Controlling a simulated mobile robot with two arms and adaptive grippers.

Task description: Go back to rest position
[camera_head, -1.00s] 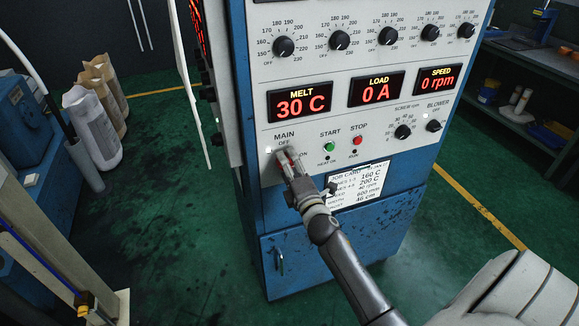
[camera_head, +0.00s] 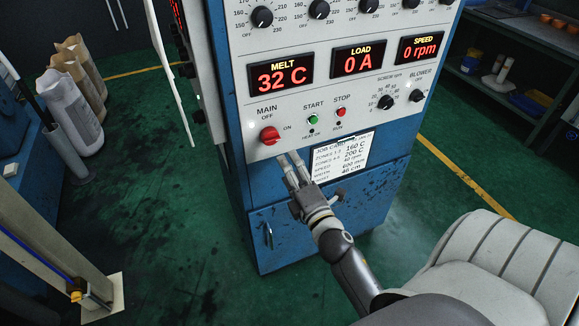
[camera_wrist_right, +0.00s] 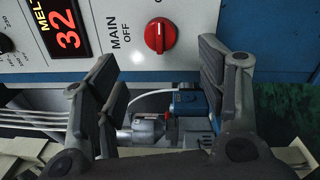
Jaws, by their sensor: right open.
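My right gripper (camera_head: 290,158) is in front of the blue control cabinet (camera_head: 225,110), just below the red MAIN knob (camera_head: 269,136). Its fingers are apart with nothing between them. In the right wrist view the two fingers of the gripper (camera_wrist_right: 158,65) stand either side of the view, and the red knob (camera_wrist_right: 160,36) shows beyond them, apart from them. The knob has OFF and ON labels beside it. The MELT display (camera_head: 281,75) reads 32 C, LOAD reads 0 A and SPEED 0 rpm. My left gripper is not in view.
A job card (camera_head: 342,158) is fixed to the cabinet beside my right gripper. Filled sacks (camera_head: 70,113) stand at the left. A workbench (camera_head: 530,35) with shelves is at the right. Green floor (camera_head: 165,220) lies open left of the cabinet.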

